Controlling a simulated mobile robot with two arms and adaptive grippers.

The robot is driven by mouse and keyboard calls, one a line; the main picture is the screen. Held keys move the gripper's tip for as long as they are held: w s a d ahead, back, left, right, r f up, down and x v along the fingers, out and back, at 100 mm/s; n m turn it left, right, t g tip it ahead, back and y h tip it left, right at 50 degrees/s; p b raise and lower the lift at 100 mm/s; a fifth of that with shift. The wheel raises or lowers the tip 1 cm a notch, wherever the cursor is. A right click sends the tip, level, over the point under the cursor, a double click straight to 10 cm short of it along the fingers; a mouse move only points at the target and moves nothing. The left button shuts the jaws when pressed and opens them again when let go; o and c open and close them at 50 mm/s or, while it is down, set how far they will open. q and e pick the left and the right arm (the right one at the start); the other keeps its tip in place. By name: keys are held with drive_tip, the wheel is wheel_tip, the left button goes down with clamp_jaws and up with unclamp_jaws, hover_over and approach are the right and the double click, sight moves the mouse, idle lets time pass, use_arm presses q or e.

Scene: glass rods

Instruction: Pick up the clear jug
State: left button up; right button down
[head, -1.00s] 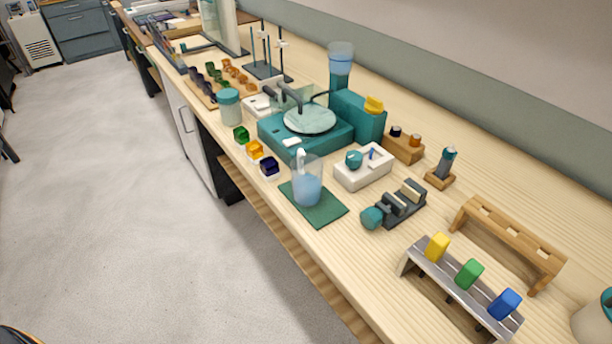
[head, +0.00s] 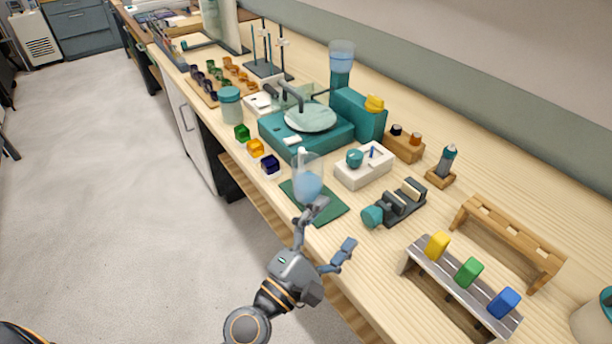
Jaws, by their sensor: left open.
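The clear jug (head: 308,180) stands upright on a dark green mat (head: 331,211) near the front edge of the bench, with pale blue liquid in its lower part. Its handle is on the side towards the left. My left gripper (head: 333,229) is open and empty, its two fingers spread wide. One fingertip overlaps the mat and the jug's lower edge in the picture; I cannot tell whether it touches. The other finger is to the right, over the bench edge. My right gripper is not in view.
Behind the jug is a teal machine with a round plate (head: 310,118). A white block device (head: 364,166) and a dark clamp-like device (head: 401,204) stand to its right. Small coloured cubes (head: 256,148) line the edge to its left. A rack (head: 464,284) with coloured blocks stands front right.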

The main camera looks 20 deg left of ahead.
use_arm(q)
drive_tip(key=w+a+f+n+t+y, duration=0.1)
drive_tip(key=w+a+n+t+y, duration=0.15)
drive_tip(key=a+n+y, duration=0.6)
drive_tip(key=n+g+y, duration=0.2)
drive_tip(key=n+g, duration=0.1)
drive_tip(key=n, duration=0.7)
approach(307, 186)
drive_tip(key=w, duration=0.3)
drive_tip(key=w+p, duration=0.1)
drive_tip(key=w, duration=0.2)
drive_tip(key=w+a, duration=0.1)
drive_tip(key=w, duration=0.2)
drive_tip(key=shift+a+r, duration=0.1)
drive_tip(key=shift+r, duration=0.1)
drive_tip(key=w, duration=0.2)
drive_tip(key=w+a+p, duration=0.1)
drive_tip(key=w, duration=0.1)
drive_tip(key=shift+w+r, duration=0.2)
drive_tip(key=shift+w, duration=0.1)
drive_tip(key=shift+w+a, duration=0.1)
drive_tip(key=shift+w, duration=0.3)
drive_tip(key=shift+c, duration=0.3)
drive_tip(key=c, duration=1.5)
